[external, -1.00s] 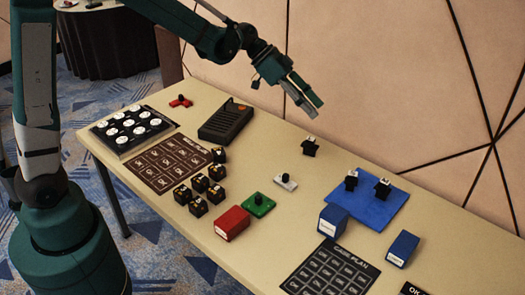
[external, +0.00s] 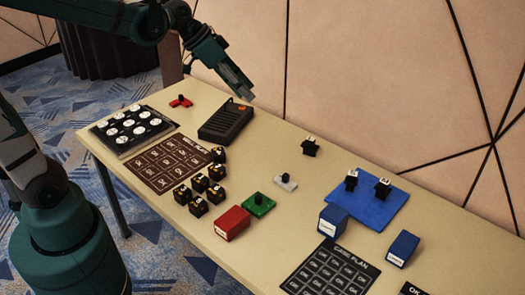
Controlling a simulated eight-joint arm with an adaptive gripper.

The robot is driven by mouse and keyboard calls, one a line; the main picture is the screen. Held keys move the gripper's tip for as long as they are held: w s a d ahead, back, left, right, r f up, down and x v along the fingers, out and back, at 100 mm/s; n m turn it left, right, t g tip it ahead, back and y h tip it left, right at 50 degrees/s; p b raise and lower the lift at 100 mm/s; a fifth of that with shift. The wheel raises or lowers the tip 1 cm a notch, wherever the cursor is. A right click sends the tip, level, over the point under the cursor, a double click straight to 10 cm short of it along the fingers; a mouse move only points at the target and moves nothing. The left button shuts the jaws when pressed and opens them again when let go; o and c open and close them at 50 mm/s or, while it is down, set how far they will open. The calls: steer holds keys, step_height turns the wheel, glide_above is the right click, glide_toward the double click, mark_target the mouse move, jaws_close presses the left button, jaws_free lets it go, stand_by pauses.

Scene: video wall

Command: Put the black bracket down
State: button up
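Small black pieces with white tops, which look like brackets, stand on the beige table. One black piece (external: 310,147) stands alone near the back edge. Two more, a left one (external: 351,180) and a right one (external: 383,188), stand on the blue mat (external: 365,213). I cannot tell which of them is the task's black bracket. My gripper (external: 246,92) is above the back of the table, over the dark box, to the left of the lone black piece and apart from it. No held object shows, and its fingers are too small to read as open or shut.
A dark slotted box (external: 226,122) is below my gripper. A tray of white discs (external: 132,128), a brown grid card (external: 166,163), several black cubes (external: 198,206), a red box (external: 232,223), a green plate (external: 259,205) and blue boxes (external: 402,249) occupy the table. The wall is close behind.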

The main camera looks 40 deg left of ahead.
steer(key=s+a+f+n+t+y, duration=0.1)
steer(key=s+a+n+y, duration=0.3)
steer(key=s+a, duration=1.1)
steer(key=s+n, duration=0.1)
steer(key=s, duration=0.3)
steer(key=shift+s+a+f+n+t+y, duration=0.15)
steer(key=shift+a+f+n+t+y, duration=0.1)
steer(key=shift+n+t+y, duration=0.15)
